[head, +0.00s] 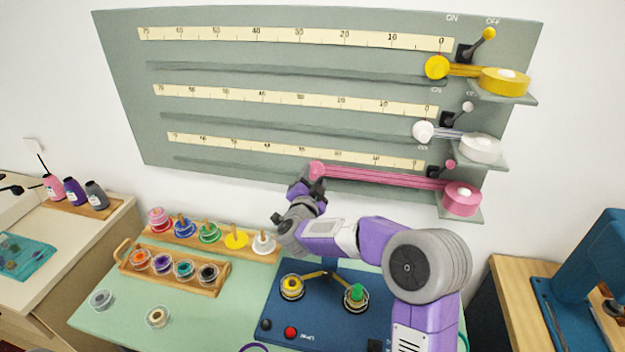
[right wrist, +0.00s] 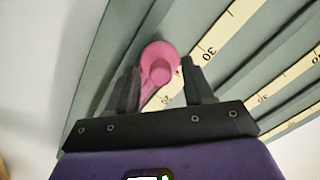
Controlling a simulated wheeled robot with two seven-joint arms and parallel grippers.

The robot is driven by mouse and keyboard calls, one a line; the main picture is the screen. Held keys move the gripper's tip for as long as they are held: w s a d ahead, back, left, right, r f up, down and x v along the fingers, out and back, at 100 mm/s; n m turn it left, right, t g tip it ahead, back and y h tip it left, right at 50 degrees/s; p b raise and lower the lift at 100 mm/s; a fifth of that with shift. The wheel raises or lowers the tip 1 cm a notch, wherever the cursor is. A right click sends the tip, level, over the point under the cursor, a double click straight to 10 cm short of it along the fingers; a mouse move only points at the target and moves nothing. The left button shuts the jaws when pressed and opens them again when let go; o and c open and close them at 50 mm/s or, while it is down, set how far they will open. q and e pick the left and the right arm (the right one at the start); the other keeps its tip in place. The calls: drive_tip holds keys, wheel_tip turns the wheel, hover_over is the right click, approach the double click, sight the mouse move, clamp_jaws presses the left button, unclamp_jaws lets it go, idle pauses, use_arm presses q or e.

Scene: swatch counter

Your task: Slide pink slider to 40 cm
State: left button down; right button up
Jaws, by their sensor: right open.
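The pink slider (head: 316,170) is a round knob on the lowest rail of the grey-green wall panel. A pink ribbon (head: 385,178) stretches from it to the pink spool (head: 462,198) at the right. My right gripper (head: 301,188) is at the slider, its fingers open. In the right wrist view the pink slider (right wrist: 160,62) sits between the two fingertips, with a gap visible on at least one side. The lowest scale (head: 285,151) runs from 0 at right to 70 at left. The slider stands near its 30 mark (right wrist: 209,54). My left gripper is not in view.
The yellow slider (head: 437,67) and white slider (head: 423,131) stand near 0 on the rails above. Small levers stand at the right of the rails. Below, the counter holds a rack of coloured spools (head: 209,234), a wooden tray (head: 128,256) and a blue device (head: 324,312).

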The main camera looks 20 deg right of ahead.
drive_tip(key=shift+c, duration=0.2)
clamp_jaws()
drive_tip(key=w+a+p, duration=0.3)
drive_tip(key=w+a, duration=0.5)
drive_tip(key=a, duration=0.3)
drive_tip(key=shift+w+a, duration=0.15)
drive_tip(key=shift+w, duration=0.2)
drive_tip(key=shift+o, duration=0.2)
unclamp_jaws()
